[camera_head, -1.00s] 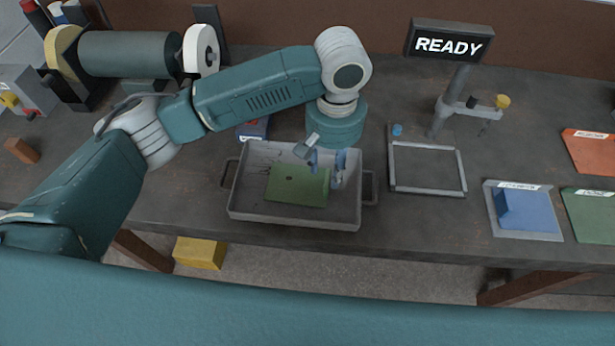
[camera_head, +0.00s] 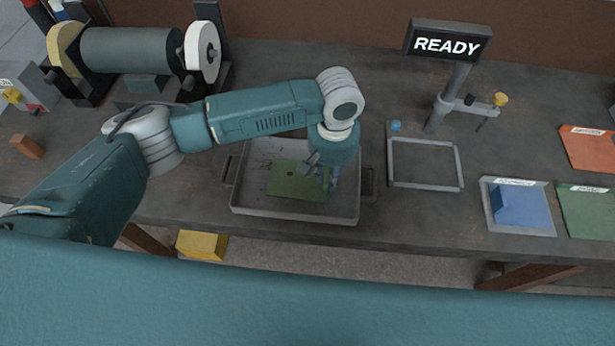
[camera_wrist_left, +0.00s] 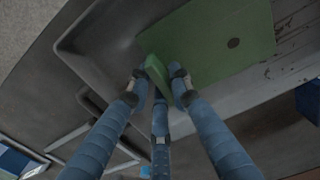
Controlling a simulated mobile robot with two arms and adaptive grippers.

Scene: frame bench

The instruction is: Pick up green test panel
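The green test panel (camera_head: 293,182) lies flat in the grey tray (camera_head: 290,216). A small dark hole shows in it in the wrist view, and a raised green block (camera_wrist_left: 155,70) stands at its edge. My left gripper (camera_head: 328,178) is low over the right end of the panel. In the wrist view its blue fingers (camera_wrist_left: 160,82) are spread, with the green block between or just beyond their tips; I cannot tell whether they touch it. My left arm hides part of the tray's back. My right gripper is not in view.
Right of the tray a grey rectangular frame (camera_head: 424,187) lies on the bench (camera_head: 420,222), beside a READY sign (camera_head: 447,44) on a post. Farther right are a blue block (camera_head: 512,204) on a pad, a green pad (camera_head: 590,212) and an orange pad (camera_head: 590,150). A roller machine (camera_head: 130,52) stands back left.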

